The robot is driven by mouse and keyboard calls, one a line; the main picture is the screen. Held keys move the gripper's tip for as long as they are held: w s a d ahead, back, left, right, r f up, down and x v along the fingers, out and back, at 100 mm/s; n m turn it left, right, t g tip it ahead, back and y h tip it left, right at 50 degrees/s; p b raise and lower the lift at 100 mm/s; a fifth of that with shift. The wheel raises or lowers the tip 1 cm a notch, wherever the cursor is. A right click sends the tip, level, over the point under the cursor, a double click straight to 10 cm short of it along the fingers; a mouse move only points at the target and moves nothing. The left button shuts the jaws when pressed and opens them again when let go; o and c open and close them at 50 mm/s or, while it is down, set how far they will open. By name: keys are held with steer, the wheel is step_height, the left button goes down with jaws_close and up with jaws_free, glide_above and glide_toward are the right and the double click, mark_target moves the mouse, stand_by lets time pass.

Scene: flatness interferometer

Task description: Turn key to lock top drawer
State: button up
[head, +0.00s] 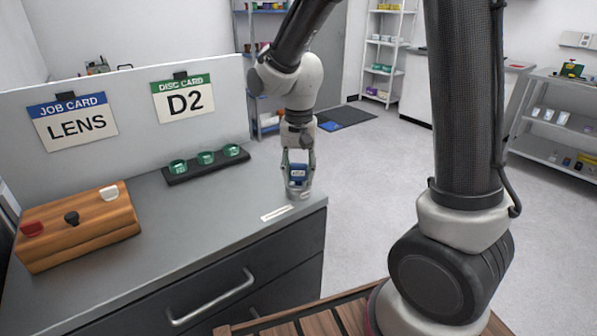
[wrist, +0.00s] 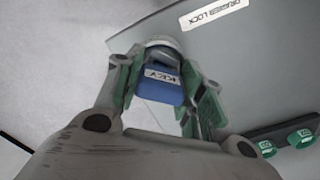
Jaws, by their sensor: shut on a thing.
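A blue key (head: 298,172) labelled KEY stands at the right front corner of the grey worktop, on a round grey lock (head: 299,192). In the wrist view the key (wrist: 161,87) sits between the two green-padded fingers, with the pale round lock (wrist: 163,44) behind it. My gripper (head: 298,167) is shut on the key from above. A white label (wrist: 213,14) reading DRAWER LOCK lies on the worktop beside the lock. The top drawer (head: 205,300) is in the dark cabinet front below, with a metal handle; it looks closed.
A black rack (head: 208,165) with green discs stands behind, left of my gripper. A wooden block (head: 80,235) with red, black and white knobs is at the left. Job card LENS (head: 72,121) and disc card D2 (head: 183,99) hang on the back panel. Open floor lies right.

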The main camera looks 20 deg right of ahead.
steer(key=shift+n, duration=0.4)
steer(key=n, duration=0.3)
steer(key=shift+n, duration=0.3)
steer(key=n, duration=0.2)
steer(key=shift+n, duration=0.4)
steer(key=shift+n, duration=1.1)
steer(key=o, duration=1.1)
